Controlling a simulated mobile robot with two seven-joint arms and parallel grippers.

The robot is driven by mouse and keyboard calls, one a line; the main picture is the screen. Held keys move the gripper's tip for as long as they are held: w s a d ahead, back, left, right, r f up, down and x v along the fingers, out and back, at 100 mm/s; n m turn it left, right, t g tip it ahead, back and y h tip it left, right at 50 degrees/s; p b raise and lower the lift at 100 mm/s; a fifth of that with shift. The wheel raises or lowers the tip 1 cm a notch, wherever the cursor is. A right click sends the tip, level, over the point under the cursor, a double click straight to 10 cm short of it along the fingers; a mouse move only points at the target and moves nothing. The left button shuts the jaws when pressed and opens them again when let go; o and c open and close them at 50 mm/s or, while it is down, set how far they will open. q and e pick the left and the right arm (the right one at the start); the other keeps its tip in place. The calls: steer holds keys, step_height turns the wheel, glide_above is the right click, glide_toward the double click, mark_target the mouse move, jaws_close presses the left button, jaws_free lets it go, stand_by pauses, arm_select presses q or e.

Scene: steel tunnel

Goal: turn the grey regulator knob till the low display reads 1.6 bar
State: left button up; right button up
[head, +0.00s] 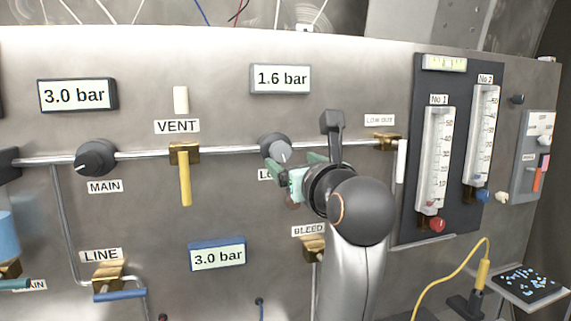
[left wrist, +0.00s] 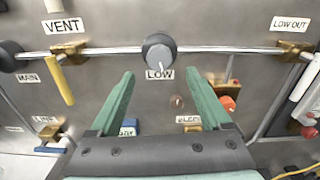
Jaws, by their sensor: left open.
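The grey regulator knob (head: 275,147) sits on the horizontal pipe above a LOW label that my gripper partly covers. In the left wrist view the knob (left wrist: 159,50) shows whole, with a white pointer line towards its lower right. The low display (head: 280,79) above it reads 1.6 bar. My left gripper (head: 302,169) is open and empty, just in front of and below right of the knob. In the left wrist view its two green fingers (left wrist: 158,78) stand apart, with the knob beyond their tips and no visible contact. My right gripper is not in view.
A dark MAIN knob (head: 96,157), a yellow VENT lever (head: 185,178) and a blue LINE lever (head: 120,294) are to the left. Other displays (head: 77,95) (head: 217,256) read 3.0 bar. Flow tubes (head: 435,160) stand right. A yellow cable (head: 440,275) hangs lower right.

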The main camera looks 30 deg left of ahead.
arm_select(q)
steer(key=v, duration=0.6)
steer(key=shift+b, duration=0.4)
